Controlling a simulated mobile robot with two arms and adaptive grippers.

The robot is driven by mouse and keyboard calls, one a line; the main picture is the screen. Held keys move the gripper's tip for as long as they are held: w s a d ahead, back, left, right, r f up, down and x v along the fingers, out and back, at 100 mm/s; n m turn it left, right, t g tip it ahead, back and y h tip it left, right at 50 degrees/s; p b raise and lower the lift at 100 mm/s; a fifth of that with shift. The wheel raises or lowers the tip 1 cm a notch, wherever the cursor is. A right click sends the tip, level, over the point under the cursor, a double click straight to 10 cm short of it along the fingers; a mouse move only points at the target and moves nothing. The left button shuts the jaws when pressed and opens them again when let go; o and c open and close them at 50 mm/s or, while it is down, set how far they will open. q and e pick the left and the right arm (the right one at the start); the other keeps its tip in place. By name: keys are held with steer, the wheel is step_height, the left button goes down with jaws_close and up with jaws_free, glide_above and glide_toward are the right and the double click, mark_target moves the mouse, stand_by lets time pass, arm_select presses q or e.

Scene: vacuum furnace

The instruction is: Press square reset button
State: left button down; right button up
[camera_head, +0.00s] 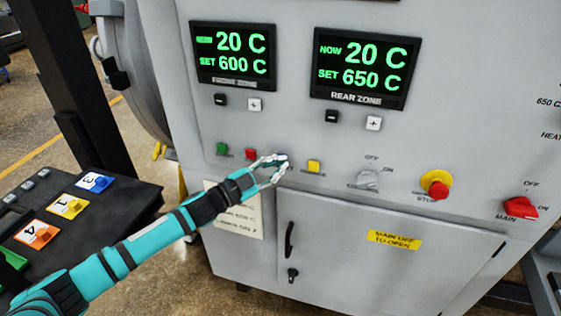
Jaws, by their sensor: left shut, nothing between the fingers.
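A bluish button (284,156) between the red and yellow ones is mostly hidden behind my left gripper (280,166). The button labels are too small or covered to read, so I cannot tell which is marked reset. My left gripper is shut and empty, with its fingertips at the bluish button; I cannot tell if they touch it. My right gripper is not in view.
Two displays (233,55) (360,68) sit above, with small plus and minus buttons. To the right are a grey knob (368,179), a red-and-yellow stop button (436,184) and a red main switch (520,208). A black table (110,225) with numbered blocks stands at left.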

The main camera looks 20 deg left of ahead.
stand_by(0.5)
arm_select(q)
steer(key=shift+s+p, duration=0.3)
steer(key=shift+s, duration=0.5)
steer(key=s+p, duration=0.1)
steer(key=s, duration=0.4)
steer(key=shift+a, duration=0.1)
stand_by(0.5)
